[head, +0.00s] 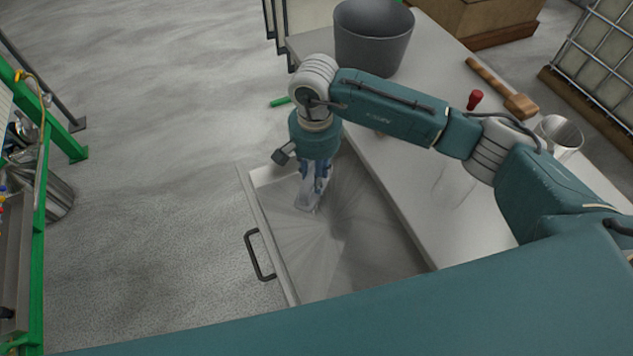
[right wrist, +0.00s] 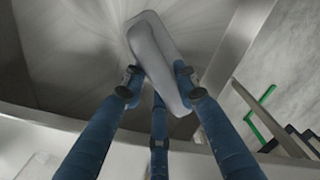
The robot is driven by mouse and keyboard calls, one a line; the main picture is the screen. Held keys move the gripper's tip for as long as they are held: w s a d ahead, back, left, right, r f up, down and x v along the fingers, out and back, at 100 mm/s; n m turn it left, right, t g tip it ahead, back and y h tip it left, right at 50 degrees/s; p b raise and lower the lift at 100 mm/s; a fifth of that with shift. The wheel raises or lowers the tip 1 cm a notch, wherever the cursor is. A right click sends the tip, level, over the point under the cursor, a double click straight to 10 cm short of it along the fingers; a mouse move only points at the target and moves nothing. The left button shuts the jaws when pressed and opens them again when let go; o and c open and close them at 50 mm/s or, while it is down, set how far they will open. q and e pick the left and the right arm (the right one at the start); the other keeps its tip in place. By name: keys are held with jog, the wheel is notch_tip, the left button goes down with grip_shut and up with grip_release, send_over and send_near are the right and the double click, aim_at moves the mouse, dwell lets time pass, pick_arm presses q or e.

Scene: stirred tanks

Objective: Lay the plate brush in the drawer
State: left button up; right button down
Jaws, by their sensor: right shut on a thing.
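The open drawer (head: 283,262) has pale walls and a bare grey bottom, with a dark handle (head: 260,255) on its left side. My right gripper (head: 316,183) points down inside the drawer's outline, towards its far end. It is shut on a pale grey, elongated thing, which I take to be the plate brush (head: 307,200). In the right wrist view the plate brush (right wrist: 158,58) sits slanted between the blue fingers of the gripper (right wrist: 160,82), with the drawer bottom behind it. I cannot tell whether it touches the bottom. My left gripper is out of view.
The grey worktop (head: 445,215) lies right of the drawer. It holds a grey bucket (head: 373,45), a wooden mallet (head: 519,105), a red-handled thing (head: 475,98) and a metal cup (head: 559,135). A green frame (head: 38,215) stands at the left. The floor between is clear.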

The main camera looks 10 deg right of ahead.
jog(key=shift+f, duration=0.6)
notch_tip(320, 180, down, 4)
jog(key=shift+r+p, duration=0.1)
jog(key=shift+p, duration=0.3)
jog(key=shift+f+b, duration=0.2)
jog(key=shift+b, duration=0.1)
jog(key=c, duration=1.3)
grip_release()
jog(key=shift+c, duration=0.2)
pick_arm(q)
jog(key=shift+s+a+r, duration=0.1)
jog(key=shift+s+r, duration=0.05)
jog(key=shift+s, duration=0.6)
pick_arm(e)
jog(key=shift+r, duration=0.2)
jog(key=shift+r+p, duration=0.25)
jog(key=shift+p, duration=0.05)
pick_arm(q)
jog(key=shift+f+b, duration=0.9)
jog(key=shift+b, duration=0.25)
pick_arm(e)
notch_tip(320, 180, up, 12)
jog(key=shift+f, duration=0.2)
